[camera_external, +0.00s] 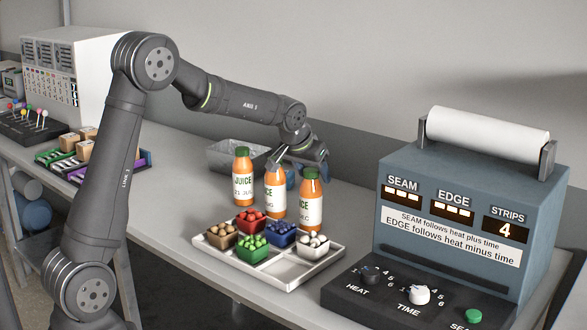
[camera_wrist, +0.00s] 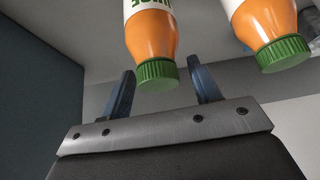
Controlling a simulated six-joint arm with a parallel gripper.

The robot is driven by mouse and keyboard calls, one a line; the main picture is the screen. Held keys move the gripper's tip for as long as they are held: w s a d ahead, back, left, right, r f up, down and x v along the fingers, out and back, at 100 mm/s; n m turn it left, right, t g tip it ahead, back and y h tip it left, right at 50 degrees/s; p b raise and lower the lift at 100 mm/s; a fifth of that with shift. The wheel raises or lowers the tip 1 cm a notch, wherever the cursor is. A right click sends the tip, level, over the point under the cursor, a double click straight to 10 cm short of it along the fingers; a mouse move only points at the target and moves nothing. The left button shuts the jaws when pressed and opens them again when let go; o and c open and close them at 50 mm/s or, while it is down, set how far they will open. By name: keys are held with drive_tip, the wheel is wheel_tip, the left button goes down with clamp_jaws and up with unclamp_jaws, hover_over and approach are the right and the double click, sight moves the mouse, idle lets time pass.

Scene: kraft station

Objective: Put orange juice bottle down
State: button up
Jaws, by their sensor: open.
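Three orange juice bottles with green caps stand upright on the bench in the external view: a left bottle (camera_external: 243,188), a middle bottle (camera_external: 275,200) and a right bottle (camera_external: 309,208). My gripper (camera_external: 298,172) is at cap height by the middle and right bottles and hides part of their tops. In the wrist view my gripper (camera_wrist: 161,68) is open, with the green cap of one bottle (camera_wrist: 152,38) between its two blue fingers. That bottle appears to be the right one. I cannot tell whether a finger touches it. A second bottle (camera_wrist: 265,30) shows to its right.
A white tray (camera_external: 213,249) with several small bins of coloured balls is just in front of the bottles. A blue sealing machine (camera_external: 450,250) stands at right. A grey bin (camera_external: 225,156) is behind the bottles. Boxes and trays (camera_external: 90,150) lie at left.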

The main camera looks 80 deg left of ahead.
drive_tip(key=v, duration=1)
drive_tip(key=shift+d+r, duration=0.15)
drive_tip(key=shift+r, duration=0.1)
drive_tip(key=x, duration=1.2)
drive_tip(key=shift+f, duration=0.1)
drive_tip(key=shift+s+r, duration=0.1)
drive_tip(key=shift+r, duration=1.95)
drive_tip(key=shift+f, duration=0.1)
